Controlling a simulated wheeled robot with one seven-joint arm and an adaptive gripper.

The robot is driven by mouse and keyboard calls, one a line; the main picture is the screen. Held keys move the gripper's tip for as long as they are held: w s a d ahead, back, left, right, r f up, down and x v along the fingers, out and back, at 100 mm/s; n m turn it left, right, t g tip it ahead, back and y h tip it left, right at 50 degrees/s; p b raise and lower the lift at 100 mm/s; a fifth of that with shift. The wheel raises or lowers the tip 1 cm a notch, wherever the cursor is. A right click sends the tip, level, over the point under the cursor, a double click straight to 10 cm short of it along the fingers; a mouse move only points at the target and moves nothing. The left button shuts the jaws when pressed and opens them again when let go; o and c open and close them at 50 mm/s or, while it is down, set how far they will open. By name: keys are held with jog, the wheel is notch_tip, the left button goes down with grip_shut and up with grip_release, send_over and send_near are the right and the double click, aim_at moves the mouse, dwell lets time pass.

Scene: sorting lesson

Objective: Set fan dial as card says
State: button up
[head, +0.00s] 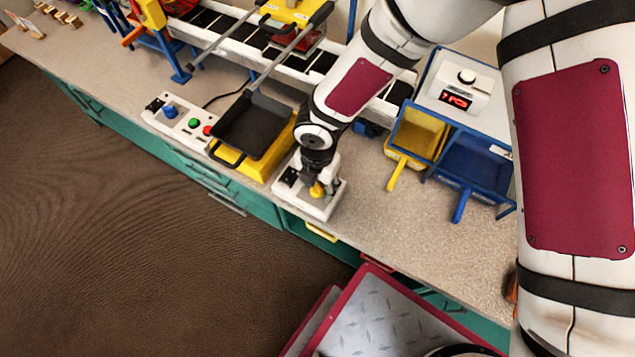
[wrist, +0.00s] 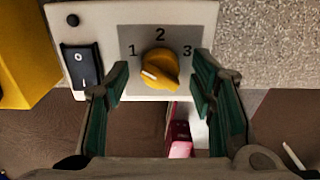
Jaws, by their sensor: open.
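The fan dial is a yellow knob (wrist: 160,68) on a white control box (wrist: 66,24) with a grey plate marked 1, 2 and 3. Its white pointer mark faces lower left, on the side of 1 but below that number. My gripper (wrist: 161,84) is open, with one green-padded finger on each side of the knob and gaps between. In the head view my gripper (head: 318,172) is over the white box (head: 318,206) near the counter's front edge, and the yellow knob is partly hidden. I see no card with a readable fan setting.
A black rocker switch (wrist: 81,67) is left of the dial. A yellow-based unit with a black tray (head: 252,124) and a button box (head: 180,122) stand left. Yellow (head: 419,131) and blue (head: 472,160) bins stand right. A conveyor (head: 225,35) runs behind.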

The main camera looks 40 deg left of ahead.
jog(key=shift+f, duration=0.15)
jog(key=shift+c, duration=0.3)
jog(key=c, duration=1.1)
